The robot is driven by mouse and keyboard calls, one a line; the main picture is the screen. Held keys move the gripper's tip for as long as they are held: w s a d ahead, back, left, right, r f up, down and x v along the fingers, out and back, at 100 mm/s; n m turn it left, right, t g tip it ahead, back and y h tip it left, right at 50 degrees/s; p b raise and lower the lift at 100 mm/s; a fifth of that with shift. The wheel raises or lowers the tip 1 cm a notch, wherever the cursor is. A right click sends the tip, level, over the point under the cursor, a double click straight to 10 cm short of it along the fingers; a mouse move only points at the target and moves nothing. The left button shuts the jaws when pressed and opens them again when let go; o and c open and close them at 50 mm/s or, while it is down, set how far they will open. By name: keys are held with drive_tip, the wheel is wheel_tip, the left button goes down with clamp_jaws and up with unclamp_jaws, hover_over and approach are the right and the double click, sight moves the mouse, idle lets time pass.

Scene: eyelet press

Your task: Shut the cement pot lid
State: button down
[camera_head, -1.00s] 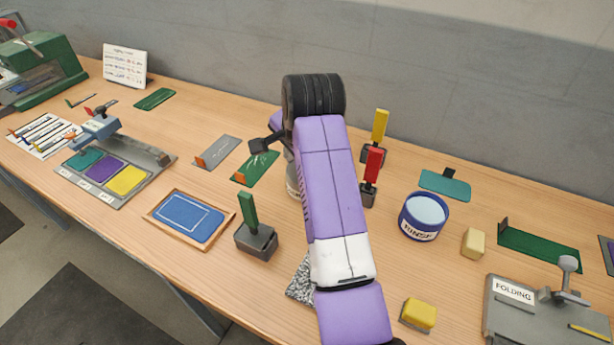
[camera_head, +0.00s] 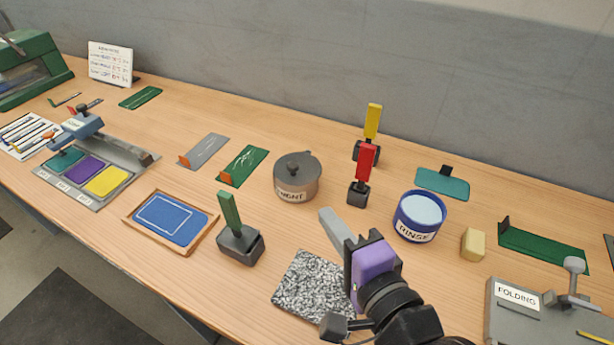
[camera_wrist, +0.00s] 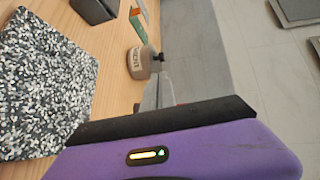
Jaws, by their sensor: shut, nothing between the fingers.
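The cement pot (camera_head: 296,192) is a grey round pot with a cream label, standing mid-table in the head view. Its dark grey lid (camera_head: 292,166) lies flat over the top, with a small knob, and looks shut. The pot also shows in the wrist view (camera_wrist: 137,64), on its side because of the camera's tilt. My gripper (camera_head: 328,218) is shut and empty, with its grey fingers pointing toward the pot. It is in front and to the right of the pot, clear of it. In the wrist view the fingers (camera_wrist: 156,88) partly overlap the area beside the pot.
A speckled slab (camera_head: 304,285) lies under and left of my wrist. Red (camera_head: 364,165) and yellow (camera_head: 372,125) handled tools stand right of the pot. The blue rinse tub (camera_head: 409,226) is right of my gripper. A green-handled tool (camera_head: 240,244) stands front left.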

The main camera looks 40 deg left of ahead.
approach(289, 167)
drive_tip(key=x, duration=0.6)
drive_tip(key=shift+w+d+f+p, duration=0.15)
drive_tip(key=shift+w+f+p, duration=0.2)
drive_tip(key=shift+w, duration=0.1)
drive_tip(key=shift+s+a+r+p, duration=0.2)
drive_tip(key=shift+a+p, duration=0.25)
drive_tip(key=shift+a, duration=0.3)
